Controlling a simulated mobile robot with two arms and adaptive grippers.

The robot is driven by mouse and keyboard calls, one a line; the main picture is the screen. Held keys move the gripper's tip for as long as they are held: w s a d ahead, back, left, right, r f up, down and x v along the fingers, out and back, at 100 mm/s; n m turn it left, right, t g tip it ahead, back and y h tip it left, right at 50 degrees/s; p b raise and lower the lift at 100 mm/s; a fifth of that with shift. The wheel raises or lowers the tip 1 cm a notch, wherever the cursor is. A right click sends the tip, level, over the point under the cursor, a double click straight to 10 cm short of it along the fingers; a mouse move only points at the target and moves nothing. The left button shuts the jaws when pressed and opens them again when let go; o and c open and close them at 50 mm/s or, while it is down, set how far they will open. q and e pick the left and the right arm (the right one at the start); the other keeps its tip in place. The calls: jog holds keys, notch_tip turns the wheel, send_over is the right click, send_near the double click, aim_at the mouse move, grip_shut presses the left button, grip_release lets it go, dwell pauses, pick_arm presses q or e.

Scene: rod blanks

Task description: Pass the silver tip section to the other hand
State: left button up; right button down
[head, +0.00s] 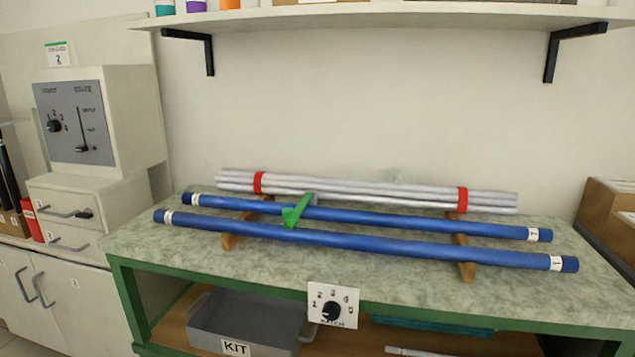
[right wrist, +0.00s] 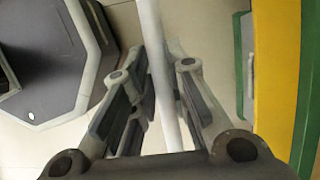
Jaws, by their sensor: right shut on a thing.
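A slim pale silver rod, the silver tip section (right wrist: 155,45), runs up and down through the middle of the right wrist view. My right gripper (right wrist: 163,85) is shut on it, with one finger on each side. Its lower end runs down behind the gripper's palm, and its upper end leaves the picture. Neither gripper shows in the head view, and my left gripper is in no view.
On the bench (head: 190,265), two blue tubes (head: 370,240) lie on wooden rests with a green piece (head: 293,212) across them. Behind lies a silver rod bundle (head: 360,188) with red bands. Below are a KIT bin (head: 245,318) and a dial (head: 332,306).

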jog(key=w+a+r+n+g+h, duration=0.15)
jog(key=a+r+n+g, duration=0.25)
jog(key=a+r+n, duration=0.75)
jog(key=s+d+r+n+g+h, duration=0.1)
jog(key=d+r+n+h, duration=0.15)
jog(key=r+n, duration=0.45)
jog(key=s+d+r+n+h, duration=0.1)
jog(key=s+d+r+n, duration=0.2)
jog(key=r, duration=0.8)
jog(key=w+d+m, duration=0.2)
jog(key=d, duration=0.5)
pick_arm(q)
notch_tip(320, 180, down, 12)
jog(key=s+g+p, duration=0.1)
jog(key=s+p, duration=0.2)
jog(key=p, duration=0.8)
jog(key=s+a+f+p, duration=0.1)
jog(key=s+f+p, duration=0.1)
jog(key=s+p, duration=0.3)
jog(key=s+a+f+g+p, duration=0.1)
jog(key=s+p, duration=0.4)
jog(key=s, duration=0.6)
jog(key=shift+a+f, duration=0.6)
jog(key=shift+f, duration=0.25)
pick_arm(e)
notch_tip(320, 180, up, 11)
jog(key=s, duration=0.1)
jog(key=shift+s+a+r+n+y, duration=0.2)
jog(key=shift+s+a+n+y, duration=0.15)
jog(key=shift+s+a, duration=0.1)
